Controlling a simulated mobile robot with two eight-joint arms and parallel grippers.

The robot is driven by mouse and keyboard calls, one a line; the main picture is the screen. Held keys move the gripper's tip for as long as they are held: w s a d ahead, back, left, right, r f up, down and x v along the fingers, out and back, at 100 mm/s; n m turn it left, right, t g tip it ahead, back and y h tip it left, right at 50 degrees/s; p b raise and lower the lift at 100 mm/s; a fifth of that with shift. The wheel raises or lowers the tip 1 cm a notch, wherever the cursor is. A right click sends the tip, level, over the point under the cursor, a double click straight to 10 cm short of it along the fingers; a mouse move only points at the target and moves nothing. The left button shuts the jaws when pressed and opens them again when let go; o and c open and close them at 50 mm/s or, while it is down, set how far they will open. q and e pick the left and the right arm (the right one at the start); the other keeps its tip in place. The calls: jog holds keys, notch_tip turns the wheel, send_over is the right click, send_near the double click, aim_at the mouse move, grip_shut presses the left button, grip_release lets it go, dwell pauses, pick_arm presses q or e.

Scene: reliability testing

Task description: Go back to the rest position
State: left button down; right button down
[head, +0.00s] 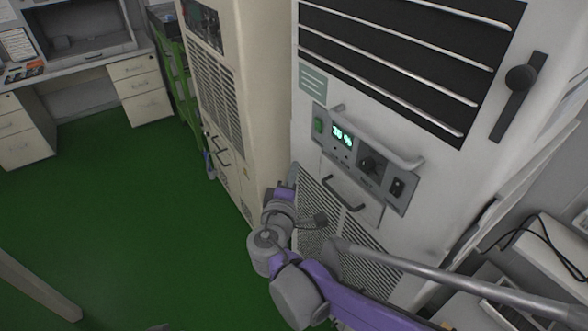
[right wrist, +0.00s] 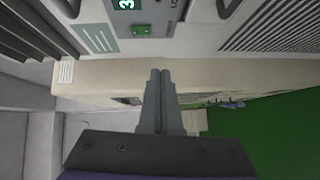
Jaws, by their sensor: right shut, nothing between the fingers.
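The panel has a lit green display reading about "30 %", a knob and switches. My left gripper is not in view.
A cream cabinet (head: 228,95) stands left of the white machine. A green cart (head: 176,70) and a desk with drawers (head: 141,88) are farther back. The green floor (head: 110,205) on the left is mostly clear. A grey bar (head: 450,272) crosses the lower right.

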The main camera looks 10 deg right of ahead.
jog(key=s+d+f+m+g, duration=0.6)
jog(key=s+d+f, duration=0.3)
jog(key=s, duration=0.2)
jog(key=s+a+f+m+g+y, duration=0.2)
jog(key=s+f+m+y, duration=0.1)
jog(key=s, duration=0.3)
jog(key=s+a+f+m+g+y, duration=0.2)
jog(key=s+f+m+y, duration=0.1)
jog(key=s, duration=0.4)
jog(key=shift+s+a+f+y, duration=0.35)
jog(key=shift+f+y, duration=0.25)
jog(key=shift+f, duration=0.35)
